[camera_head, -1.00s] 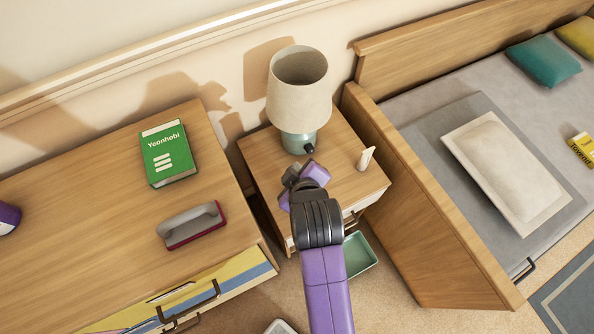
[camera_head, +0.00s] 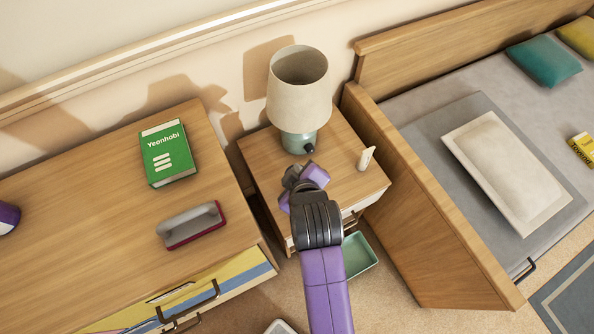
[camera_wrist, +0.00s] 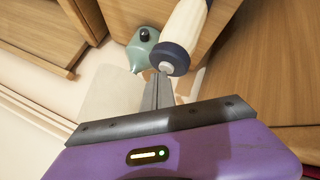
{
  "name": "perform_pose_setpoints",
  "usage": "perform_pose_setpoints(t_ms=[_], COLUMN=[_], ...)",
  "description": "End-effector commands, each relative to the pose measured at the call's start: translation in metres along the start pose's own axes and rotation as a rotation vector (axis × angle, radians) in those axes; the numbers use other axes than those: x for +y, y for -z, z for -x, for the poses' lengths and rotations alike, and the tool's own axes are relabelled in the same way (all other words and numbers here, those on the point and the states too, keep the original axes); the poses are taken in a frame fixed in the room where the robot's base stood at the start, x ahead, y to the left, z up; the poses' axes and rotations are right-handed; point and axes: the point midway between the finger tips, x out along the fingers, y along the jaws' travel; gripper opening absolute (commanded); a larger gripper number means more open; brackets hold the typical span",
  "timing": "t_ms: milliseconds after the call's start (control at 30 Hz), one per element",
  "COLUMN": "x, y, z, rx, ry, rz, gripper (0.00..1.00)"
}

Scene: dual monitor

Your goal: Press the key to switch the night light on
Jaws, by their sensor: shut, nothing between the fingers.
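The night light is a table lamp with a cream shade (camera_head: 299,92) and a teal base (camera_head: 300,140), standing on the nightstand. A dark knob (camera_head: 309,148) sits on the front of its base and also shows in the wrist view (camera_wrist: 145,34). My gripper (camera_wrist: 163,80) is shut and empty, its narrow fingers pointing toward the lamp. In the head view it is over the nightstand in front of the lamp, its fingertips hidden. In the wrist view a cream object with a dark blue end (camera_wrist: 172,55) appears close by the fingertips; contact cannot be told.
A small white tube (camera_head: 366,159) stands on the nightstand (camera_head: 345,187) right of my gripper. The bed's side panel (camera_head: 425,215) rises on the right. A green tray (camera_head: 360,254) is below.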

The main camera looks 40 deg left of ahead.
Motion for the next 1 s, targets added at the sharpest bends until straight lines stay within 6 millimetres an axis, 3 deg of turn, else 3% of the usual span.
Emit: perform_pose_setpoints(t_ms=[1000], x=[0.0072], y=[0.007], z=[0.0096], rx=[0.0], ry=[0.0], rz=[0.0], gripper=[0.0])
